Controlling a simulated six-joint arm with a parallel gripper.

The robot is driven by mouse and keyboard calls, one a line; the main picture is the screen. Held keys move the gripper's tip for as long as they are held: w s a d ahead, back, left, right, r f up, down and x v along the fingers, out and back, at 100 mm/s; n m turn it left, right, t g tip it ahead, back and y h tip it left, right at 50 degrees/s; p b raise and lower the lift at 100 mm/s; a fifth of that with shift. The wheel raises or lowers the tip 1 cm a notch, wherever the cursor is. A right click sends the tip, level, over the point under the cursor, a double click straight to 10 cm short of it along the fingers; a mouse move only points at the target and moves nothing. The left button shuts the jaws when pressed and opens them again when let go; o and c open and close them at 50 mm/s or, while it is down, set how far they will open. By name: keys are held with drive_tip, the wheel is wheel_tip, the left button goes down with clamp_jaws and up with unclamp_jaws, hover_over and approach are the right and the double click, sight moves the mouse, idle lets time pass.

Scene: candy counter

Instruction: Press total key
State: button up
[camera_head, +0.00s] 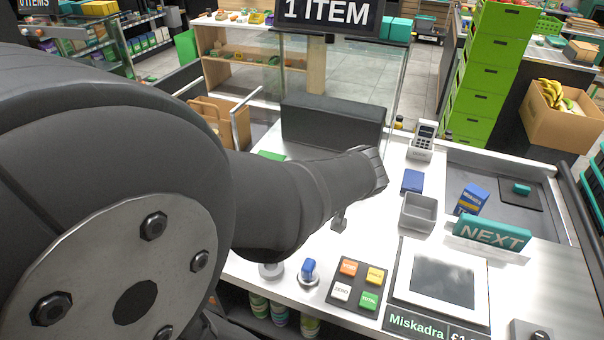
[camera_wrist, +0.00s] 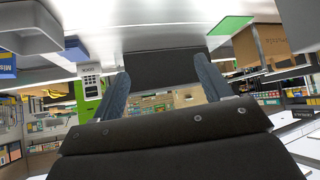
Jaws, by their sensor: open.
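The green TOTAL key (camera_head: 370,300) is at the lower right of a small dark keypad (camera_head: 351,309) on the white counter in the head view. Beside it are a white ZERO key (camera_head: 341,292), an orange key (camera_head: 348,268) and a yellow key (camera_head: 375,276). My arm reaches over the counter, with its end above and behind the keypad. My gripper (camera_wrist: 164,88) shows two fingers spread apart with nothing between them in the wrist view. In the head view my arm mostly hides it. The keypad does not show in the wrist view.
A scale with a display (camera_head: 443,281) stands right of the keypad. A blue-topped stamp-like item (camera_head: 308,270) stands left of it. A grey tray (camera_head: 418,213), a blue box (camera_head: 412,181), a card reader (camera_head: 423,140) and a NEXT sign (camera_head: 492,234) are farther back.

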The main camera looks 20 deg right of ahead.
clamp_jaws()
idle(1.5)
